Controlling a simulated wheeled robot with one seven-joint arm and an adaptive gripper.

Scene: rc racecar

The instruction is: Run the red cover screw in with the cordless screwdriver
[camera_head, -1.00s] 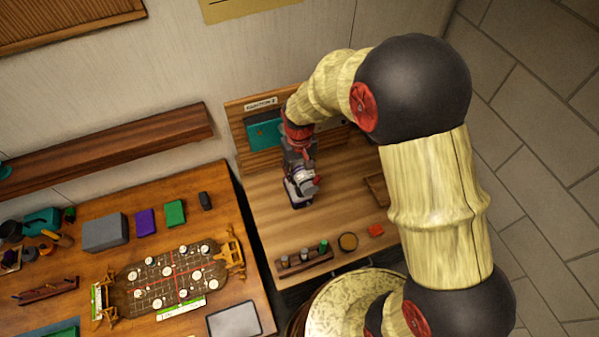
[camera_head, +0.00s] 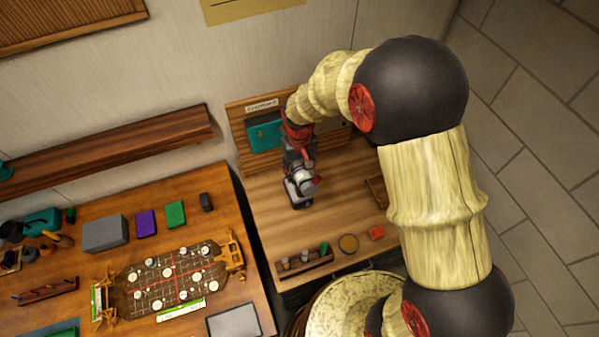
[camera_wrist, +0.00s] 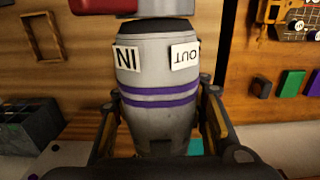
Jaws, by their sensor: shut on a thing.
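The cordless screwdriver (camera_wrist: 158,118) fills the middle of the wrist view. Its body is light grey with purple bands and white IN and OUT labels. My gripper (camera_wrist: 160,98) is shut on it, one finger on each side. In the head view, my gripper (camera_head: 298,150) points down over the wooden bench and the grey screwdriver (camera_head: 301,183) shows just below it, over a dark foot or base. I cannot tell whether that base touches the bench. The screwdriver's tip is hidden, and I cannot make out the red cover screw for certain.
A wooden rack (camera_head: 304,263) with several small pieces stands at the bench's front edge. A round dish (camera_head: 348,243) and a small orange-red piece (camera_head: 376,232) lie right of it. A teal panel (camera_head: 264,135) is behind. The racecar-track table (camera_head: 222,318) adjoins on the left.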

